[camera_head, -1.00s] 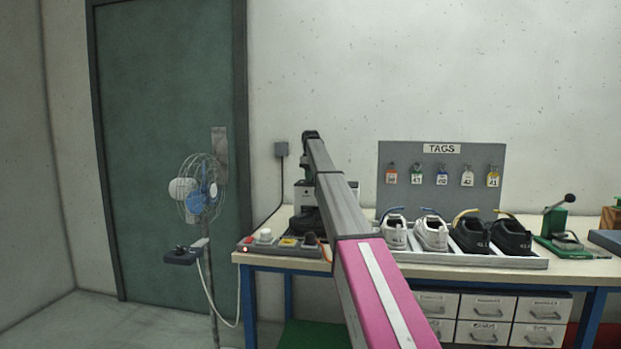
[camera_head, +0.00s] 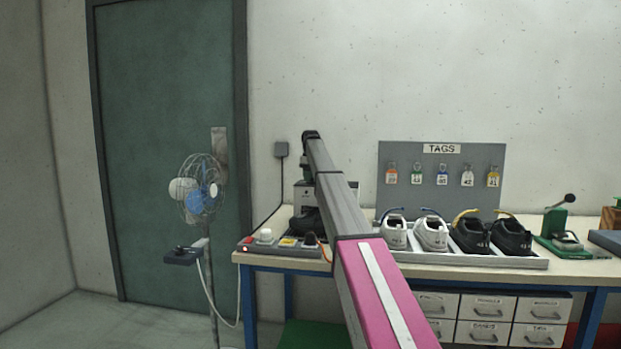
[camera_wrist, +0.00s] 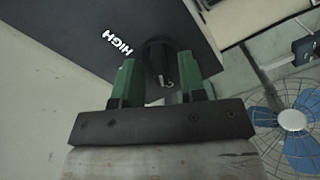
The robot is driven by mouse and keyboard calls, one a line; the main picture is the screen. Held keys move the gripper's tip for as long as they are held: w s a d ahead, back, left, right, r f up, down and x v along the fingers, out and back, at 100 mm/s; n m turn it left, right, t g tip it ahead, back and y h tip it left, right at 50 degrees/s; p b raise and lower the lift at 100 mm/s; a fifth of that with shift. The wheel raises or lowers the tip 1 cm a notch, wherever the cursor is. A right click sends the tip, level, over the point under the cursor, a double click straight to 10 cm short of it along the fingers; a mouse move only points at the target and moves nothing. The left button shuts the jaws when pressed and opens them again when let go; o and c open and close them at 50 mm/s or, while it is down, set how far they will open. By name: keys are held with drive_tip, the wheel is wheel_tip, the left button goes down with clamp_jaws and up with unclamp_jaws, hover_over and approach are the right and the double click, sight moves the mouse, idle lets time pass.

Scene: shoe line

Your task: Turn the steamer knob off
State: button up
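In the wrist view a dark knob (camera_wrist: 160,55) stands on a dark panel (camera_wrist: 60,25) with the white word HIGH beside it. My gripper's green fingers (camera_wrist: 160,75) are on both sides of the knob, with little or no gap; I cannot tell whether they press on it. In the head view the grey and white steamer box (camera_head: 301,196) is partly behind my arm. My gripper and the knob are not clear there.
A fan (camera_head: 200,190) on a stand is left of the workbench (camera_head: 400,268). A button panel (camera_head: 268,243) is at the bench's left end. Several shoes stand in a tray (camera_head: 480,261) right of my arm, below the tag board (camera_head: 470,160).

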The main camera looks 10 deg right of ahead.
drive_tip(key=shift+r, duration=0.1)
wheel_tip(320, 180, up, 11)
drive_tip(key=shift+f, duration=0.2)
idle(0.4)
drive_tip(key=shift+s, duration=0.1)
